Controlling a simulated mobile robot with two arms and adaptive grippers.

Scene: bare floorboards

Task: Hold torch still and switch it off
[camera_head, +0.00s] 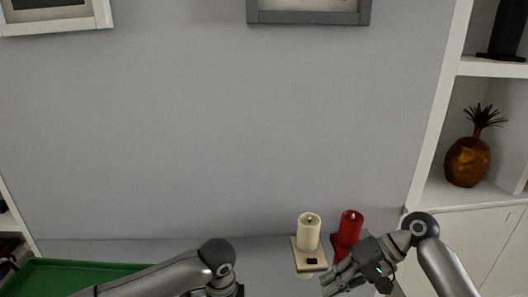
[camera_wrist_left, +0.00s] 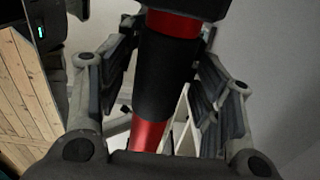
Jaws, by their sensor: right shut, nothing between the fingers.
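The torch (camera_wrist_left: 165,75), a black and red cylinder, stands lengthwise in the middle of the left wrist view, its upper end cut off by the frame. The fingers of my left gripper (camera_wrist_left: 168,85) lie on both sides of it and appear closed on its black section. In the head view my left arm ends at the bottom edge; its fingers and the torch are out of frame there. The torch's switch cannot be made out. My right gripper (camera_head: 330,286) is shut and empty, low in the head view, just in front of the candles.
A cream candle (camera_head: 309,232) and a red candle (camera_head: 349,228) stand on small holders near my right gripper. A green tray-like surface (camera_head: 75,274) lies at lower left. White shelving with a pineapple ornament (camera_head: 468,160) stands at right. A grey wall is behind.

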